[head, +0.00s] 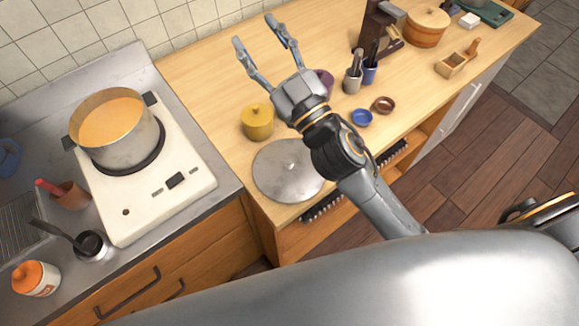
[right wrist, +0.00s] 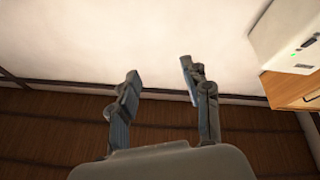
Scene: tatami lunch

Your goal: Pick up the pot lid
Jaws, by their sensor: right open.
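The pot lid (head: 284,171) is a round, flat grey metal disc lying on the wooden counter, near its front edge, in the head view. My right forearm and wrist hide part of its right side. My right gripper (head: 262,50) is open and empty. It appears raised above the counter, beyond the lid, with its fingers pointing to the back wall. In the right wrist view its two fingers (right wrist: 158,85) are apart with nothing between them, and the lid does not show there. The pot (head: 117,143) stands uncovered on the white stove, filled with orange liquid. My left gripper is not in view.
A yellow lidded jar (head: 257,121) stands just behind the lid. A blue bowl (head: 361,118), a brown bowl (head: 383,104) and utensil cups (head: 353,82) stand to the right. The white stove (head: 180,166) is left of the lid. The counter's back left is clear.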

